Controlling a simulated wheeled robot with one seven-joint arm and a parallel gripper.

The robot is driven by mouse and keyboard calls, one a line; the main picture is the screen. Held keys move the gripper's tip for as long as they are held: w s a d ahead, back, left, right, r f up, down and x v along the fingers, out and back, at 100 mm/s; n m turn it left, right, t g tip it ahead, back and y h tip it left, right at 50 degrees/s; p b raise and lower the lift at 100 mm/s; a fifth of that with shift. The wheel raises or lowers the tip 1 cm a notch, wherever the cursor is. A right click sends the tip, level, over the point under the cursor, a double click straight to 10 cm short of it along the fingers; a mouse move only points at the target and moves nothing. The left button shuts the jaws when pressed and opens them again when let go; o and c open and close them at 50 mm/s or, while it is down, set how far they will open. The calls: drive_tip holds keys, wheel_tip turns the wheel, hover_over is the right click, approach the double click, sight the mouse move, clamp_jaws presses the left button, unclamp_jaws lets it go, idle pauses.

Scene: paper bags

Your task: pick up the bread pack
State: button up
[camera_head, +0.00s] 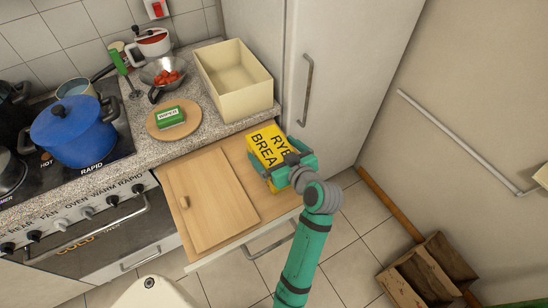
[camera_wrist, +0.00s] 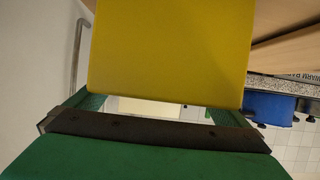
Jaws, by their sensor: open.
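The bread pack (camera_head: 265,143) is a yellow block with black "RYE BREAD" lettering. It stands at the right side of the pulled-out wooden drawer or board area, beside the counter front. My gripper (camera_head: 290,168) is at the pack's near right side, with its green fingers around the lower part of it. In the wrist view the yellow pack (camera_wrist: 170,50) fills the upper middle, between the two fingers of my gripper (camera_wrist: 160,105). The gripper is open. I cannot tell whether either finger touches the pack.
A wooden board (camera_head: 212,198) lies left of the pack. On the counter are a cream box (camera_head: 250,98), a round board (camera_head: 160,126) with a green pack (camera_head: 171,117), and a bowl of red pieces (camera_head: 165,75). A tall white cabinet (camera_head: 335,60) with a handle stands close on the right.

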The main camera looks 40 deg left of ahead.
drive_tip(key=shift+r, duration=0.1)
drive_tip(key=c, duration=1.3)
